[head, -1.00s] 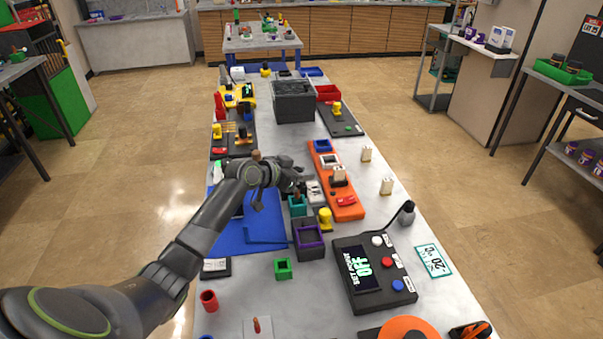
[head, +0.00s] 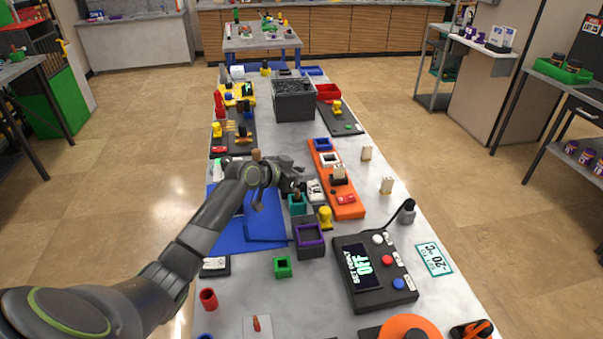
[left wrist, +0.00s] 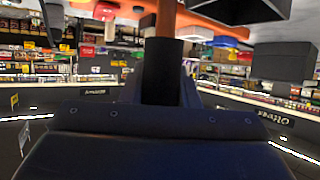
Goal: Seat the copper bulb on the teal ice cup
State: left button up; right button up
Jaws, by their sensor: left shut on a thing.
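The teal ice cup (head: 297,208) stands near the middle of the table in the head view. My left gripper (head: 297,188) is just above and behind it, shut on the copper bulb. A small copper-brown part of the bulb (head: 297,196) shows over the cup's opening. Whether it touches the cup or hangs just above it, I cannot tell. In the left wrist view a copper-brown stem (left wrist: 167,18) rises from a dark sleeve (left wrist: 162,70) in front of the gripper. My right gripper is not in view.
A purple-rimmed dark box (head: 309,239) and a yellow piece (head: 325,216) stand in front of the cup. An orange tray (head: 346,209) lies to its right, a blue mat (head: 228,236) to its left. The black controller (head: 372,273) reads OFF.

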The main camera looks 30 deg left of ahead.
pick_arm(q)
jog(key=shift+f+b, duration=1.75)
jog(key=shift+f, duration=0.35)
dwell(0.6)
dwell(0.4)
jog(key=o, duration=1.1)
jog(key=shift+r+p, duration=3.6)
jog(key=shift+r, duration=0.95)
jog(key=shift+f, duration=0.15)
